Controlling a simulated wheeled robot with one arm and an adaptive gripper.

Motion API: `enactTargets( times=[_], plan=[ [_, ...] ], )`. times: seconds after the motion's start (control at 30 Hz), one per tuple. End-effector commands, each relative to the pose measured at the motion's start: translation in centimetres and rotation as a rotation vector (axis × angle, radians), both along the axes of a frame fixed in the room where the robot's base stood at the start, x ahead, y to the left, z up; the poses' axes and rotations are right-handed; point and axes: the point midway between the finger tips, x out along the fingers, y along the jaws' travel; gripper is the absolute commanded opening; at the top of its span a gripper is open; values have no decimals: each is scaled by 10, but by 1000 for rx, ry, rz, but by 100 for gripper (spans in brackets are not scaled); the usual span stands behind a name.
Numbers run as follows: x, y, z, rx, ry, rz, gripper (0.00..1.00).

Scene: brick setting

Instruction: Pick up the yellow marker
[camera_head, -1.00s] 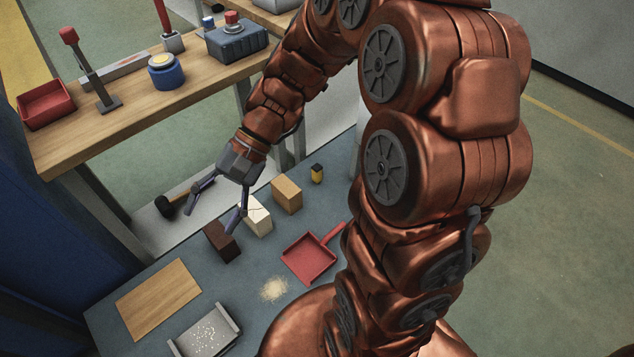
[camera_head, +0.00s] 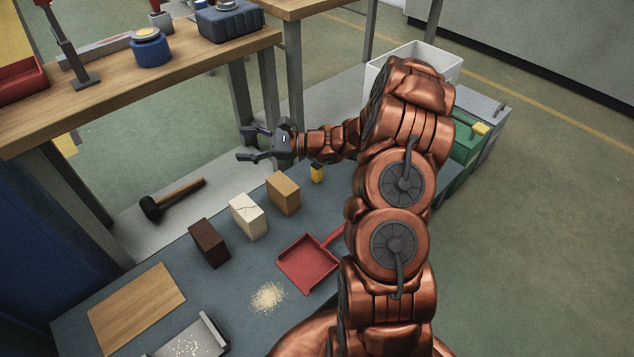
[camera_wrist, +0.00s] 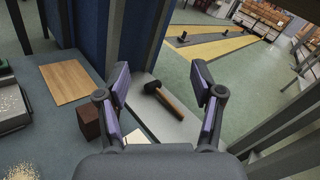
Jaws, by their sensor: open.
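A small yellow block-like object with a dark top (camera_head: 317,173) stands upright on the grey-blue table, just right of the tan brick; it looks like the yellow marker, but is partly hidden by my arm. My gripper (camera_head: 242,144) is open and empty, raised to the left of and above it, with the fingers pointing left in the head view. In the wrist view my open fingers (camera_wrist: 162,85) frame a black-headed hammer, and the yellow object is not visible there.
A tan brick (camera_head: 283,194), a white brick (camera_head: 248,216) and a dark brown brick (camera_head: 209,243) stand in a row. A red dustpan (camera_head: 308,264) lies in front. The hammer (camera_head: 172,199) lies behind. A wooden workbench (camera_head: 190,72) rises at the back left.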

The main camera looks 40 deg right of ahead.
Motion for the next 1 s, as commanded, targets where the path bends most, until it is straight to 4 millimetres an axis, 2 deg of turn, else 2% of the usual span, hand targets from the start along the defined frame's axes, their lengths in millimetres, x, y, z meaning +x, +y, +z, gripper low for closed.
enactTargets(
  times=[0.03,0.17,0.3,0.5,0.6,0.7,0.8,1.0],
  plan=[
    [7,-21,-29,31,16,-59,67],
    [21,-72,-77,102,50,-206,67],
    [28,-132,-135,169,84,-368,67],
    [19,-212,-219,252,135,-589,67],
    [11,-243,-250,279,152,-673,67],
    [3,-264,-273,295,165,-733,67],
    [-2,-276,-285,304,170,-768,67],
    [9,-280,-290,307,172,-782,67]
  ],
)
